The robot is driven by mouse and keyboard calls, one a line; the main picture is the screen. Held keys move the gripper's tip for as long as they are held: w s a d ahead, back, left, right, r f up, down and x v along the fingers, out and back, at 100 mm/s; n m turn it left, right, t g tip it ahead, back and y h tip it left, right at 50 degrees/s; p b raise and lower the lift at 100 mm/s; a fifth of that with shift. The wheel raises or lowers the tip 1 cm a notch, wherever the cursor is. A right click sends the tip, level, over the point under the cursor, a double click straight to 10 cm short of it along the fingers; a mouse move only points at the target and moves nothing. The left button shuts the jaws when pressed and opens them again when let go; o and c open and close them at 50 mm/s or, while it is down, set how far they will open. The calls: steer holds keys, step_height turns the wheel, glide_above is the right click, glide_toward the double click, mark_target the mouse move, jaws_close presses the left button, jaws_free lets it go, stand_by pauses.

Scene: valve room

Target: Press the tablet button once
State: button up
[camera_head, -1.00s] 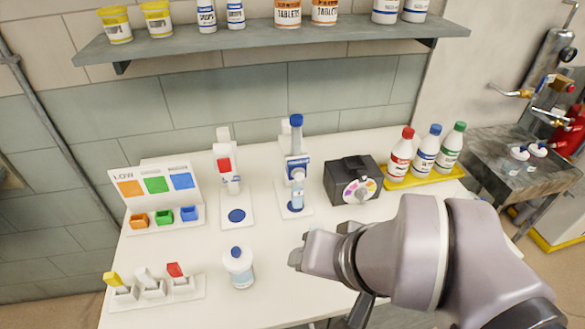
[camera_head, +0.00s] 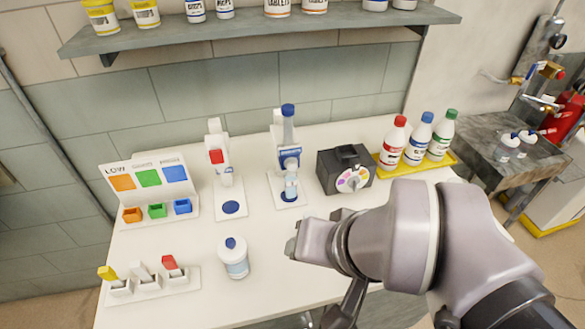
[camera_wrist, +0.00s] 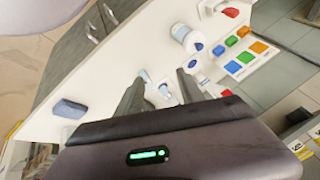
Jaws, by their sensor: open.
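I cannot tell for sure which part is the tablet button. Two white dispensers stand at the back of the white table. The left dispenser (camera_head: 222,170) has a red part (camera_head: 217,156) near its top and a blue round pad (camera_head: 231,207) at its base. The right dispenser (camera_head: 280,160) has a blue-capped column, with a small clear bottle (camera_head: 291,182) standing on its base. My gripper (camera_wrist: 161,78) is open and empty in the wrist view, its two dark fingers apart, pointing towards the dispensers. In the head view my arm hides most of it, over the table's right front.
A white blue-capped bottle (camera_head: 234,258) stands front centre. Coloured bins with a board (camera_head: 150,178), a row of switches (camera_head: 150,285), a black dial box (camera_head: 345,168) and a yellow tray (camera_head: 445,165) of bottles surround it. A shelf (camera_head: 260,32) overhangs the back.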

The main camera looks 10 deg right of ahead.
jaws_close()
stand_by(0.3)
steer(key=shift+a, duration=0.1)
stand_by(1.1)
